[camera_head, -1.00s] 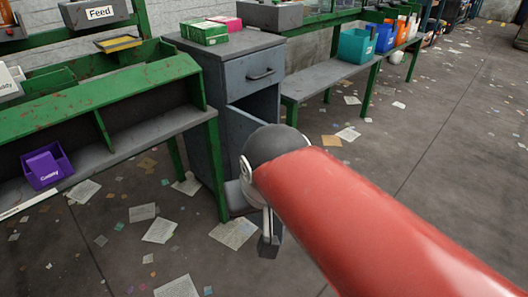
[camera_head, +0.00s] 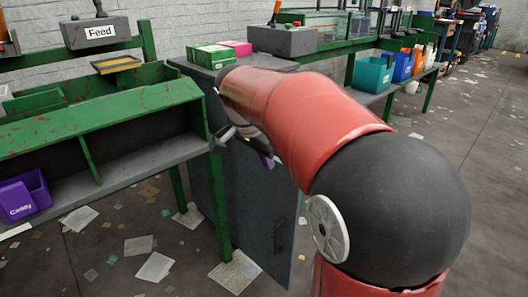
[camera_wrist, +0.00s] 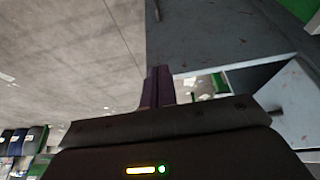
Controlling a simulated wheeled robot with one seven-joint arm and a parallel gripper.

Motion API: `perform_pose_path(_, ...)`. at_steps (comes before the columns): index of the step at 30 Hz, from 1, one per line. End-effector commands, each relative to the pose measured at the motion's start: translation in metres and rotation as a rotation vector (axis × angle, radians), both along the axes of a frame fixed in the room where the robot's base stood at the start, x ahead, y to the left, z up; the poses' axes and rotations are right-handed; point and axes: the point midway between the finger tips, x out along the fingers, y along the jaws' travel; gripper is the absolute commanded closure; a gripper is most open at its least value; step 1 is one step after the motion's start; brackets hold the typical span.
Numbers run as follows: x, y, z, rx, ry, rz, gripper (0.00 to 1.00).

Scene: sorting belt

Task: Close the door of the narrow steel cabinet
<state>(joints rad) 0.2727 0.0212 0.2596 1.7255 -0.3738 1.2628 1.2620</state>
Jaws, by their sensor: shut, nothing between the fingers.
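The narrow steel cabinet (camera_head: 196,78) is grey and stands between green benches in the head view. Its door (camera_head: 258,205) stands ajar, with a dark handle (camera_head: 279,236) near its right edge. In the wrist view the door (camera_wrist: 225,35) fills the upper right, and a gap shows beside its edge. My gripper (camera_head: 271,161) is at the upper part of the door, partly hidden by my arm. In the wrist view its purple fingers (camera_wrist: 157,88) are together and empty, close to the door's edge. I cannot tell whether they touch it. The drawer front is hidden.
Green and pink boxes (camera_head: 212,56) lie on the cabinet top. A green bench (camera_head: 100,125) with a purple caddy (camera_head: 24,196) stands close on the left. Another bench with coloured bins (camera_head: 372,75) is behind my arm. Papers (camera_head: 155,267) litter the open floor.

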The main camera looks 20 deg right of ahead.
Motion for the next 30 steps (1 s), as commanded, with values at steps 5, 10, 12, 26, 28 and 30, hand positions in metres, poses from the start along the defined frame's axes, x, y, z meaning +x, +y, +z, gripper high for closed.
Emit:
perform_pose_path(5,0.005,-0.014,-0.039,0.001,0.003,-0.001,1.0)
perform_pose_path(10,0.014,-0.035,-0.046,0.001,0.0,-0.003,1.0)
perform_pose_path(12,0.017,-0.043,-0.046,0.001,0.0,-0.002,1.0)
perform_pose_path(26,0.022,-0.054,-0.046,0.001,-0.001,0.002,1.0)
perform_pose_path(28,0.022,-0.054,-0.046,0.0,-0.001,0.003,1.0)
perform_pose_path(30,0.022,-0.054,-0.046,0.0,-0.001,0.005,1.0)
